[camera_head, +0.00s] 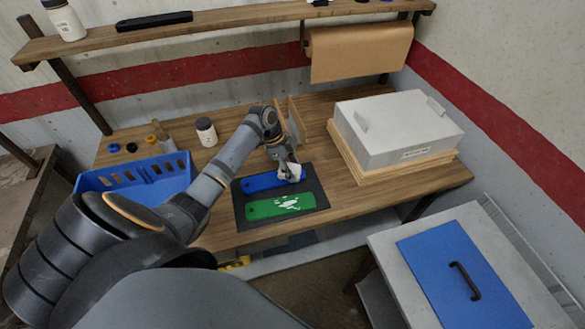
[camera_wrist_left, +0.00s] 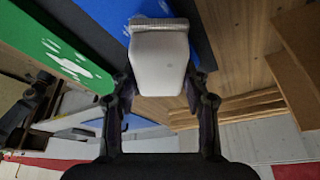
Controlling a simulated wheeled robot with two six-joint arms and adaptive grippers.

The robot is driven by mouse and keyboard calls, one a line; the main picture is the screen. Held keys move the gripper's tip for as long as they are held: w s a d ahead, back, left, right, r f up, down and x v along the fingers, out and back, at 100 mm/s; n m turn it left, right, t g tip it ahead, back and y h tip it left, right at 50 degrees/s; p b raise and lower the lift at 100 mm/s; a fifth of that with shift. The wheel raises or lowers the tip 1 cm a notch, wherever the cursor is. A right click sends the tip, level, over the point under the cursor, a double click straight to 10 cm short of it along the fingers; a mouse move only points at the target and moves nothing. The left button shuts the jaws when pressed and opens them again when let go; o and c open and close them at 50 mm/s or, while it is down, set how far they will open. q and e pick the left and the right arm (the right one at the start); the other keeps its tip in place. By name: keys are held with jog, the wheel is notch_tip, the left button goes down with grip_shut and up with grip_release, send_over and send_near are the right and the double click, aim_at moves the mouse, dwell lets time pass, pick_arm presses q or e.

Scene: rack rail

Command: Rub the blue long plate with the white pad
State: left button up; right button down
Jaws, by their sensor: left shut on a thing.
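The blue long plate (camera_head: 262,182) lies on a dark mat (camera_head: 316,183) on the wooden table. A green long plate (camera_head: 266,209) with white patches lies in front of it on the same mat. My left gripper (camera_head: 287,169) is at the right end of the blue plate and shut on the white pad (camera_head: 294,174). In the left wrist view the white pad (camera_wrist_left: 159,62) sits between the fingers, its far end over or against the blue plate (camera_wrist_left: 122,12). I cannot tell if it touches. The green plate (camera_wrist_left: 55,40) shows at left there. My right gripper is not seen.
A grey box (camera_head: 395,130) on stacked wooden boards stands right of the mat. A blue basket (camera_head: 137,176) and a white jar (camera_head: 206,132) stand to the left. A wooden upright piece (camera_head: 295,122) is behind the mat. A paper roll (camera_head: 358,52) hangs below the shelf.

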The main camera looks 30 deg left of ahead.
aim_at(281, 171)
pick_arm(q)
jog(key=s+a+p, duration=0.2)
jog(key=shift+s+r+p, duration=0.25)
jog(key=shift+p, duration=0.05)
jog(key=shift+s+a+f, duration=0.1)
jog(key=shift+s+a, duration=0.2)
jog(key=shift+s, duration=0.05)
jog(key=shift+f, duration=0.1)
jog(key=shift+f, duration=0.1)
jog(key=shift+w+d, duration=0.1)
jog(key=shift+d, duration=0.05)
jog(key=shift+w+d, duration=0.2)
jog(key=shift+w, duration=0.05)
jog(key=shift+w+d+b, duration=0.65)
jog(key=shift+w+d, duration=0.35)
jog(key=shift+w, duration=0.25)
jog(key=shift+r, duration=0.2)
